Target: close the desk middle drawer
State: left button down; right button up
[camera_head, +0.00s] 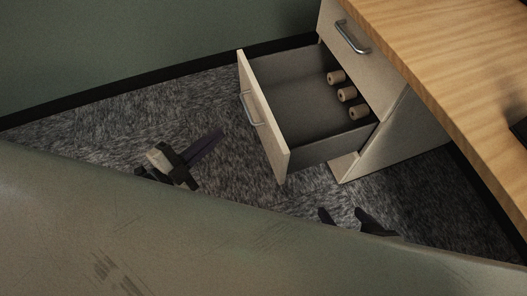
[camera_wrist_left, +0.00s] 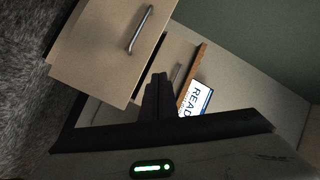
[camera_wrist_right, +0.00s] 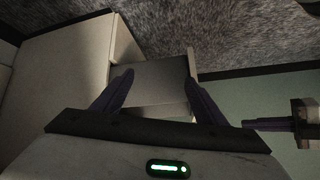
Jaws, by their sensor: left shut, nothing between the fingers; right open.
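The desk's middle drawer is pulled open in the head view. Its pale front panel (camera_head: 262,118) has a metal handle (camera_head: 250,108). Three small tan cylinders (camera_head: 347,94) lie inside, near the back. My left gripper (camera_head: 220,134) is shut and empty, just left of the drawer front, with a gap between them in the head view. The drawer front (camera_wrist_left: 105,45) and its handle also show in the left wrist view, beyond my left fingers (camera_wrist_left: 159,76). My right gripper (camera_head: 343,213) is open and empty below the drawer in the picture. Its spread fingers (camera_wrist_right: 158,75) show in the right wrist view.
The closed top drawer (camera_head: 362,62) sits under the wooden desktop (camera_head: 440,60) at the upper right. A white and blue item with lettering (camera_wrist_left: 196,98) shows in the left wrist view. The grey carpet (camera_head: 90,115) left of the drawer is clear, up to the green wall.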

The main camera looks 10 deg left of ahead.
pick_arm(q)
notch_tip(320, 180, down, 4)
jog(key=s+f+m+g+h+b, duration=0.15)
jog(key=m+g+h+b, duration=0.35)
jog(key=m, duration=0.5)
jog(key=m+h+b, duration=0.2)
jog(key=m+b, duration=0.1)
send_near(275, 137)
jog(key=x, duration=0.5)
jog(key=shift+d, duration=0.15)
jog(key=shift+w+d, duration=0.35)
jog(key=shift+d, duration=0.1)
pick_arm(e)
notch_tip(275, 137, down, 5)
jog(key=a+n+g+y, duration=0.1)
jog(key=a, duration=0.2)
jog(key=shift+w+f, duration=0.15)
jog(key=shift+w, duration=0.2)
